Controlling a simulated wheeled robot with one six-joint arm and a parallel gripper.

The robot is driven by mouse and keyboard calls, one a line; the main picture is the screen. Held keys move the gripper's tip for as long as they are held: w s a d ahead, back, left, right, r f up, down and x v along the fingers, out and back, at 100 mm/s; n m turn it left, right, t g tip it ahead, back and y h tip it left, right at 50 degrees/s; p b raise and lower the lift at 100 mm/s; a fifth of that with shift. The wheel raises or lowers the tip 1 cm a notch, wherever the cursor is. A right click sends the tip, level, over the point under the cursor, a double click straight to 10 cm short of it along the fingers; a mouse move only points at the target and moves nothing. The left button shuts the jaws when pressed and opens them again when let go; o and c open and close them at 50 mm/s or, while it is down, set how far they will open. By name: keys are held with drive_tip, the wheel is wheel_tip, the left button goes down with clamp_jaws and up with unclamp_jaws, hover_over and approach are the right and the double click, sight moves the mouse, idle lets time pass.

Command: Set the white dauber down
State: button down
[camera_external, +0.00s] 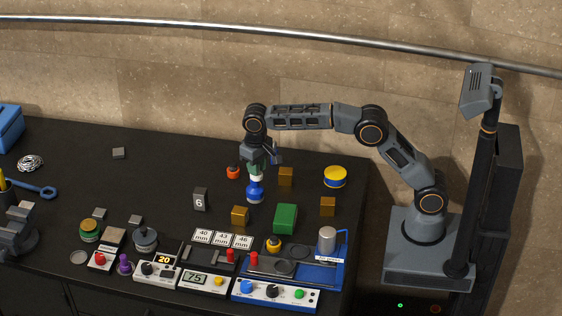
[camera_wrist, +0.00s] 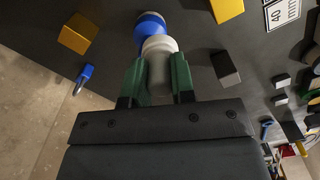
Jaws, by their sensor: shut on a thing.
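My gripper (camera_external: 257,168) points down over the middle of the black table. Its green fingers are shut on the white dauber (camera_wrist: 159,70), which shows as a pale shaft with a wider white collar in the wrist view (camera_wrist: 160,110). A rounded blue part (camera_external: 254,190) sits directly below the white one and also shows past the collar in the wrist view (camera_wrist: 151,28). I cannot tell whether the blue part belongs to the dauber or is a separate thing under it. It looks roughly upright, at or very near the table top; any small gap is hidden.
Close by are a red-orange knob-like piece (camera_external: 233,173), amber blocks (camera_external: 286,176) (camera_external: 240,215), a green block (camera_external: 285,218) and a dark block marked 6 (camera_external: 200,199). Number cards (camera_external: 222,239) and a blue press station (camera_external: 325,265) lie nearer the front. The table's left-back area is mostly clear.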

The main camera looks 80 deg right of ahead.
drive_tip(key=shift+w+a+f+p, duration=0.1)
drive_tip(key=shift+w+f+p, duration=1.2)
drive_tip(key=shift+w, duration=0.3)
drive_tip(key=shift+w+a+f+p, duration=0.15)
drive_tip(key=shift+w+f+p, duration=1.1)
drive_tip(key=shift+w, duration=0.4)
drive_tip(key=shift+w+a+f+p, duration=0.1)
drive_tip(key=shift+w+f+p, duration=1.15)
drive_tip(key=shift+w, duration=0.35)
drive_tip(key=shift+w+f+p, duration=0.1)
drive_tip(key=shift+p, duration=0.75)
wheel_tip(320, 180, down, 3)
drive_tip(key=shift+f+p, duration=0.1)
drive_tip(key=shift+p, duration=0.3)
drive_tip(key=shift+f, duration=0.1)
drive_tip(key=shift+f, duration=0.15)
